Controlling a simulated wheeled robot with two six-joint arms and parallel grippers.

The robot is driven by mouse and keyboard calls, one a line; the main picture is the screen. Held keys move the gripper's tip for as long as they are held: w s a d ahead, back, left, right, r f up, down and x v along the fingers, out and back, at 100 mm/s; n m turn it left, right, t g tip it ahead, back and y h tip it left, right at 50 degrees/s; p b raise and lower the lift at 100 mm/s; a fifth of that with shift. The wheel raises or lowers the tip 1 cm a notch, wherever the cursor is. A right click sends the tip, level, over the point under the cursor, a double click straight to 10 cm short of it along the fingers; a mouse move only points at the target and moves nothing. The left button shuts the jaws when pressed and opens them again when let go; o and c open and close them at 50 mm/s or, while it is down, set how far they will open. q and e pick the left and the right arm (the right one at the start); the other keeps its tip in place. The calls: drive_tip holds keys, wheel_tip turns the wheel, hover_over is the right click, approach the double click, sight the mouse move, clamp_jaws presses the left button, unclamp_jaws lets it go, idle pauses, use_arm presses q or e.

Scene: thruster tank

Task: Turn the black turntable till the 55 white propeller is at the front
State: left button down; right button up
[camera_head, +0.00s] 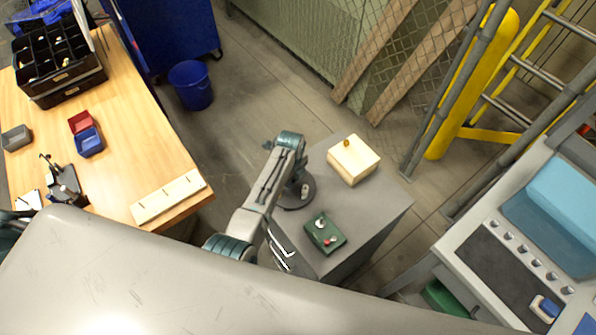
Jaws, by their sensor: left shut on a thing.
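The black turntable (293,201) is a round dark disc on the grey plinth, left of its middle. My left arm reaches over it from the lower left, and its wrist hides the far part. My left gripper (299,177) points down at the turntable and is shut on its edge; the fingertips are small and partly hidden. A small pale piece (305,191) shows on the disc. I cannot tell whether it is a propeller, nor read any number on it.
The grey plinth (375,205) also carries a pale wooden box (353,160) with a brass knob and a green control box (325,233) with a red button. A wooden table (125,130) stands left, a grey bench (470,225) right. Floor behind the plinth is clear.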

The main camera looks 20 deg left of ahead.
use_arm(q)
drive_tip(key=shift+m, duration=0.6)
drive_tip(key=m, duration=0.3)
drive_tip(key=c, duration=1.4)
unclamp_jaws()
drive_tip(key=shift+o, duration=0.2)
drive_tip(key=shift+r, duration=4.5)
